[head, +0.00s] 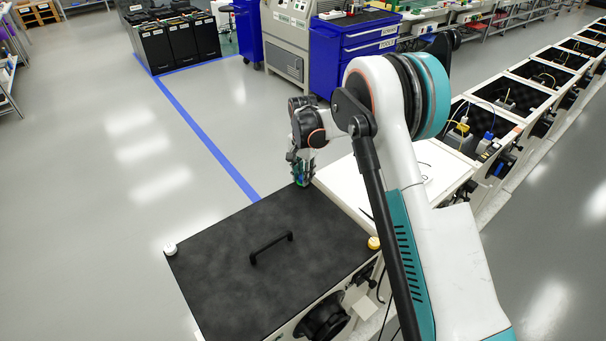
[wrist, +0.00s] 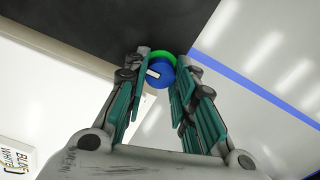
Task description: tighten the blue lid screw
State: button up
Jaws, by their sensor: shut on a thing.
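The blue lid screw (wrist: 160,75) is a round blue knob with a white bar mark on top, and a green ring shows behind it. It sits at a corner of the black lid (head: 240,285), at the far corner in the head view. My gripper (head: 302,181) reaches down over that corner. In the wrist view its two green-padded fingers stand on either side of the knob and are shut on it. The fingers hide most of the knob in the head view.
The lid has a black bar handle (head: 271,248) in the middle, a white screw (head: 170,249) at the left corner and a yellow screw (head: 374,243) at the right. A white-topped cabinet (head: 433,172) adjoins. Open floor with a blue line (head: 205,142) lies left.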

jog(key=o, duration=1.1)
jog(key=shift+r, duration=0.15)
notch_tip(320, 180, up, 12)
jog(key=shift+f, duration=0.1)
